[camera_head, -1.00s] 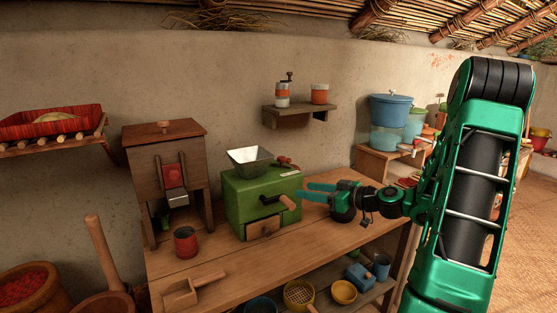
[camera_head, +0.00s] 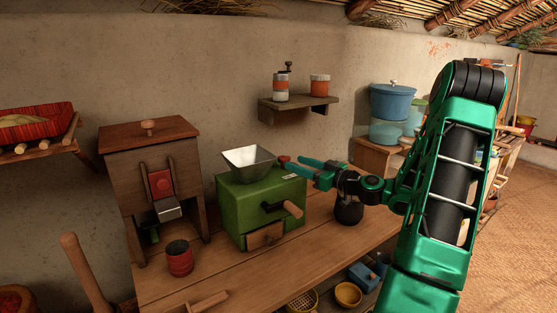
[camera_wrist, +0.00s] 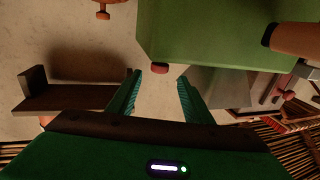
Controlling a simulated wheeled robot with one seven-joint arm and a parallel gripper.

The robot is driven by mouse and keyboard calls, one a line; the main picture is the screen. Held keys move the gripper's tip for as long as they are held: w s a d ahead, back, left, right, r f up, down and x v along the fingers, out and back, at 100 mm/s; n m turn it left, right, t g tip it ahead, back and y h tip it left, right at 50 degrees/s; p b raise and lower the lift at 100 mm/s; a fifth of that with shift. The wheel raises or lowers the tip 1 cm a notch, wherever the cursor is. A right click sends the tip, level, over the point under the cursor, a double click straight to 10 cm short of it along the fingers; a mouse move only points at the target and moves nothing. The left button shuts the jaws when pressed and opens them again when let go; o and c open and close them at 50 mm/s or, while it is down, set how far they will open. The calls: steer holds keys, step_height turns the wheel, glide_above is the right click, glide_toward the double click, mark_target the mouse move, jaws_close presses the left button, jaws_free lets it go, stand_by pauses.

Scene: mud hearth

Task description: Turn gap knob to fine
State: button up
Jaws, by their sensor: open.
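The green mill (camera_head: 243,207) stands on the wooden bench with a metal hopper (camera_head: 248,162) on top. A small red knob (camera_head: 284,160) shows at its upper right back, partly hidden by my fingers; I take it as the gap knob. In the wrist view the red knob (camera_wrist: 160,68) sits at the green body's edge, just beyond and between my fingertips, with space on both sides. My gripper (camera_head: 294,167) is open and empty at the mill's upper right; both fingers show in the wrist view (camera_wrist: 157,82). I cannot read the knob's setting.
The mill's crank handle (camera_head: 293,209) juts forward below my gripper. A red cup (camera_head: 179,258) and a wooden cabinet-like device (camera_head: 150,165) stand left of the mill. Blue and teal vessels (camera_head: 391,101) stand behind my arm.

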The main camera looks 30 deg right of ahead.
mark_target(286, 160)
steer(key=x, duration=0.8)
steer(key=shift+c, duration=0.7)
steer(key=c, duration=0.9)
